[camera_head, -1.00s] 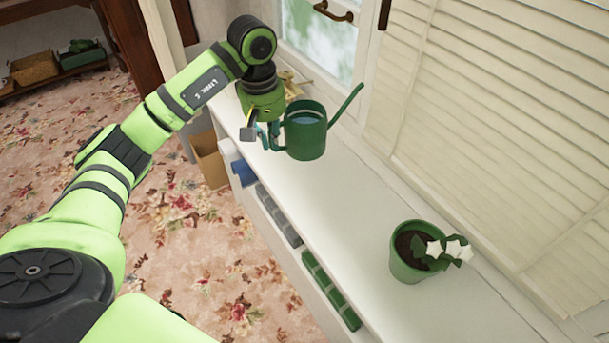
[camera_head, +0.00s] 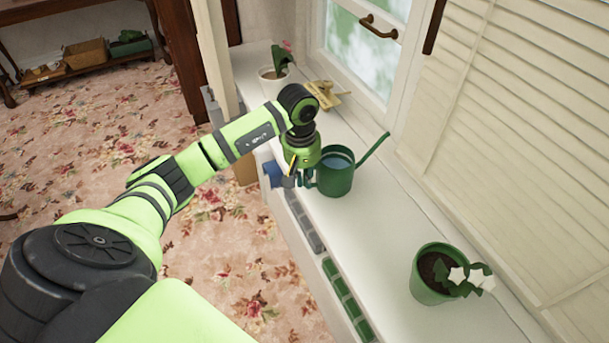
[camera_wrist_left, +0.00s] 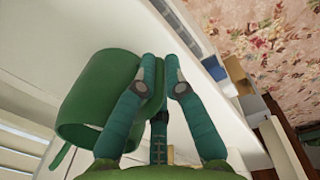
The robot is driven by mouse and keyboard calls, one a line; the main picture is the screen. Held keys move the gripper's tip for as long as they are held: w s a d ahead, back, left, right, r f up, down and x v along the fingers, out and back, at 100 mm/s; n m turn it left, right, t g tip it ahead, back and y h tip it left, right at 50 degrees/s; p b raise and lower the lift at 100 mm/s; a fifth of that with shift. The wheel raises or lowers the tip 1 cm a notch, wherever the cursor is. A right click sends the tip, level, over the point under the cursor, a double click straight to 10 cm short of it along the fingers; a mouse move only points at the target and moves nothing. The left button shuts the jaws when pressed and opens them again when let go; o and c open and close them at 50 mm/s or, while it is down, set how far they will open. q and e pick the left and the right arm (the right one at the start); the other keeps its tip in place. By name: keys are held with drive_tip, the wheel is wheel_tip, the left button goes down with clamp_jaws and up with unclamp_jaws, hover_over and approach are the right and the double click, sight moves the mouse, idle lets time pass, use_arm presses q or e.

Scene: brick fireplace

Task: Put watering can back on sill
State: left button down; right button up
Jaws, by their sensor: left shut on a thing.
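The green watering can (camera_head: 336,181) is upright at the sill (camera_head: 385,232), its spout pointing up and right toward the window. My left gripper (camera_head: 307,179) is on the can's left side, shut on its handle. In the left wrist view the fingers (camera_wrist_left: 160,75) close around the handle, with the can's body (camera_wrist_left: 98,95) to their left. The can's base appears at or very near the white sill top; I cannot tell whether it touches. My right gripper is in neither view.
A potted plant (camera_head: 431,277) with white flowers stands nearer on the sill. Beyond my arm are a small pot (camera_head: 271,78) and a wooden object (camera_head: 326,95). Between the can and the flowerpot the sill is clear. Shutters (camera_head: 510,130) border the right side.

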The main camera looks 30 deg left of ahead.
use_arm(q)
drive_tip(key=shift+r, duration=0.1)
drive_tip(key=c, duration=1.3)
unclamp_jaws()
drive_tip(key=shift+r, duration=0.3)
drive_tip(key=r+b, duration=0.1)
drive_tip(key=r, duration=0.2)
drive_tip(key=r+b, duration=0.1)
drive_tip(key=r, duration=0.7)
drive_tip(key=shift+s+a+r+b, duration=0.2)
drive_tip(key=shift+s+b, duration=0.1)
drive_tip(key=shift+b, duration=0.1)
